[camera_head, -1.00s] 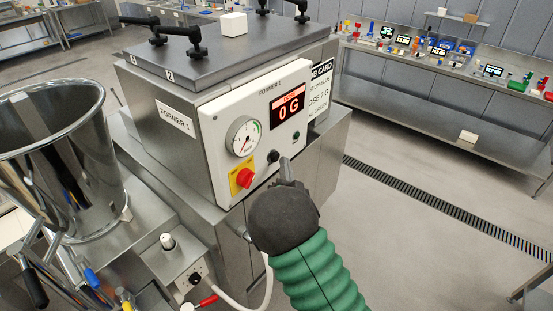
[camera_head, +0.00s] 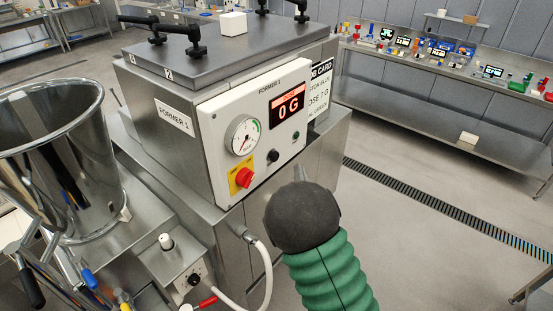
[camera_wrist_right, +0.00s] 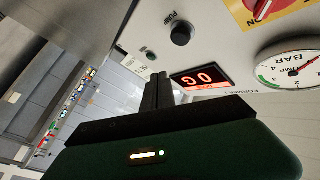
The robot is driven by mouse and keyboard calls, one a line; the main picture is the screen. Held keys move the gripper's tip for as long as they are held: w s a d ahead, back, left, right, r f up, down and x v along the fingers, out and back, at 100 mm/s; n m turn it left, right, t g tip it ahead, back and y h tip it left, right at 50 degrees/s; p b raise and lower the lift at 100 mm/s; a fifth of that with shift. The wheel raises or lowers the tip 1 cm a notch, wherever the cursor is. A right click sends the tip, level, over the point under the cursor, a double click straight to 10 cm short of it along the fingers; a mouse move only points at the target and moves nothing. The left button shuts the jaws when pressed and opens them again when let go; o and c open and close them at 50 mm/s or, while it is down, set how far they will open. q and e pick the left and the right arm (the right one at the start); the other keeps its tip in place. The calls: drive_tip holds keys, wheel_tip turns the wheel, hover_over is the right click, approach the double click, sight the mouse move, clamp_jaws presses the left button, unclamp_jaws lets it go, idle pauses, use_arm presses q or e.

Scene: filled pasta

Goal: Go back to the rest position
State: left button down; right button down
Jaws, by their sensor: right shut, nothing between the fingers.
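My right gripper (camera_head: 299,172) is in front of the right part of the former's control panel, with a gap between them. Its dark wrist and green sleeve hide most of it in the head view. In the right wrist view the fingers (camera_wrist_right: 158,88) are together with nothing between them. The Former 1 machine (camera_head: 165,150) carries a white panel with a red display (camera_head: 287,106) reading 0 G, a gauge (camera_head: 243,136), a red knob on a yellow plate (camera_head: 242,178) and a black knob (camera_head: 273,156). My left gripper is not in view.
A large steel hopper (camera_head: 105,190) stands at the left. A small box (camera_head: 180,265) with a white hose (camera_head: 262,285) is below the panel. A bench (camera_head: 440,105) with several coloured items stands at the back right. Open floor (camera_head: 400,235) lies to the right.

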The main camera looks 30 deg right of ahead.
idle(0.3)
drive_tip(key=s+a+f+n+g+y+b, duration=0.25)
drive_tip(key=a+f+g, duration=0.2)
drive_tip(key=f, duration=0.25)
drive_tip(key=s+a+f+n+g+y+b, duration=0.1)
drive_tip(key=s+a+f+n+g+y, duration=0.3)
drive_tip(key=f, duration=0.4)
drive_tip(key=s+a+f+n+g, duration=0.1)
drive_tip(key=s+a+n+g, duration=0.1)
drive_tip(key=s, duration=0.5)
drive_tip(key=s+a+f+n+g+y+b, duration=0.1)
drive_tip(key=s+a+f+n+g, duration=0.1)
drive_tip(key=s+a+g, duration=0.3)
drive_tip(key=s+a+n, duration=0.1)
drive_tip(key=s, duration=0.2)
drive_tip(key=shift+s+f+b, duration=0.15)
drive_tip(key=shift+f+b, duration=0.1)
drive_tip(key=shift+b, duration=0.05)
drive_tip(key=shift+n, duration=0.25)
